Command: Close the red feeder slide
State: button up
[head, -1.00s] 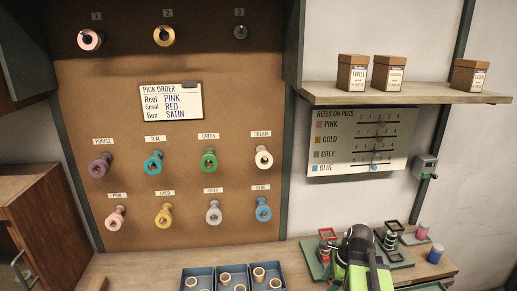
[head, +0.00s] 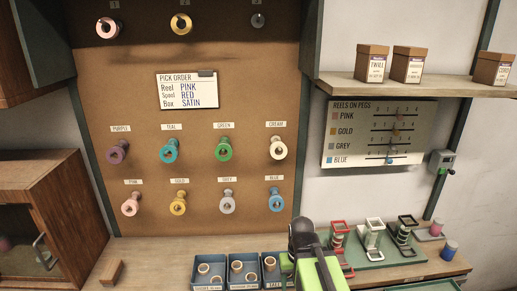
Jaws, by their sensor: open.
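The red feeder (head: 338,234) stands at the left of a row of feeders on a green base at the back of the bench. My gripper (head: 302,228) is at the dark end of my black and green arm, to the left of the red feeder in the picture. It appears apart from the feeder. Its fingers are hard to make out, and I see nothing held.
Blue trays (head: 243,284) with spools lie left of my arm. A wooden shelf (head: 400,88) with boxes hangs above. A blue spool (head: 449,250) stands at right.

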aim_at(341, 257)
jog(key=u, duration=2.3)
jog(key=k, duration=1.15)
jog(key=u, duration=0.65)
jog(key=i, duration=1)
jog(key=u, duration=0.05)
